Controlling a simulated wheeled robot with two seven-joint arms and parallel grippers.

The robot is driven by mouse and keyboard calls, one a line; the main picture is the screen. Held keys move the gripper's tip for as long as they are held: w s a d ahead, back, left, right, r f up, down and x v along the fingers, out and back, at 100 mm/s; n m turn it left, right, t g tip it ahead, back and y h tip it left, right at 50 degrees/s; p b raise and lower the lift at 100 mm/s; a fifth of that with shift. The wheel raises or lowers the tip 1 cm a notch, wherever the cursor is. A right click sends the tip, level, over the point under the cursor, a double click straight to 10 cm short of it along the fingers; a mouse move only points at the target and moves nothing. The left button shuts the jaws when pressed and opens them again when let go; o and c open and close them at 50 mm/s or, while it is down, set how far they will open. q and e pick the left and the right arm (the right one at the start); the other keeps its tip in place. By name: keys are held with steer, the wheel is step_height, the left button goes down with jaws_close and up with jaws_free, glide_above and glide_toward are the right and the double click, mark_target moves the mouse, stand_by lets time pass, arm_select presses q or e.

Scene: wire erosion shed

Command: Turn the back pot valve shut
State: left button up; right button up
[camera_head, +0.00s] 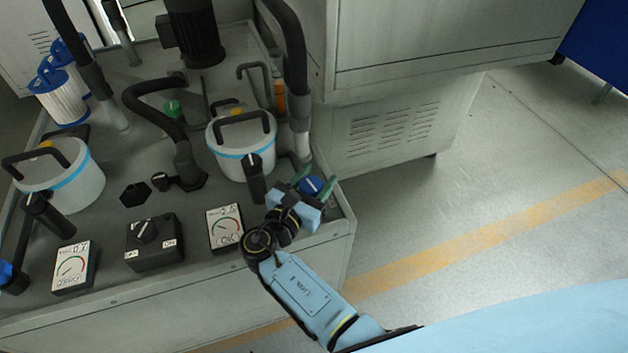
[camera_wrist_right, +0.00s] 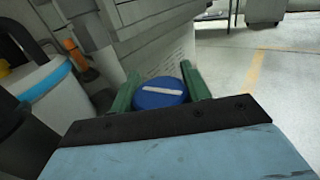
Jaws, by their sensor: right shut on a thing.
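A round blue valve knob (camera_head: 312,185) with a white bar across its top sits at the right corner of the machine deck, beside the white pot (camera_head: 240,160) with a blue band. The knob (camera_wrist_right: 160,94) also shows in the right wrist view, its bar nearly level and slightly tilted. My right gripper (camera_head: 304,181) is at the knob, its green fingers shut on the knob's two sides. The knob's lower part and stem are hidden. A second blue knob (camera_head: 7,272) is at the left edge, near the other white pot (camera_head: 75,192). My left gripper is not in view.
Two gauges (camera_head: 225,228) (camera_head: 74,267) and a black switch box (camera_head: 153,242) line the deck's front. Black hoses and a motor (camera_head: 194,35) stand behind. A grey cabinet (camera_head: 400,120) is close behind the knob. The floor (camera_head: 470,240) to the right is clear.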

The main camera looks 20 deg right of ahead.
mark_target(317, 178)
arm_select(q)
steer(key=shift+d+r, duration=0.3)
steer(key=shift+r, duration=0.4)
arm_select(e)
steer(key=shift+s+d+m+g+h, duration=0.1)
steer(key=shift+m+g+h, duration=0.4)
steer(key=shift+g, duration=0.1)
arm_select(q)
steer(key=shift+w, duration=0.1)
arm_select(e)
steer(key=o, duration=1)
steer(key=shift+r, duration=0.2)
step_height(317, 178, up, 8)
steer(key=p, duration=0.4)
steer(key=shift+r, duration=0.25)
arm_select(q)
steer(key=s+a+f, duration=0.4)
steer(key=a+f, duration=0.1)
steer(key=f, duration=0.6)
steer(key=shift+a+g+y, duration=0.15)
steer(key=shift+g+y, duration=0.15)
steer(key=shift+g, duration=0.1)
arm_select(e)
steer(key=shift+r, duration=0.55)
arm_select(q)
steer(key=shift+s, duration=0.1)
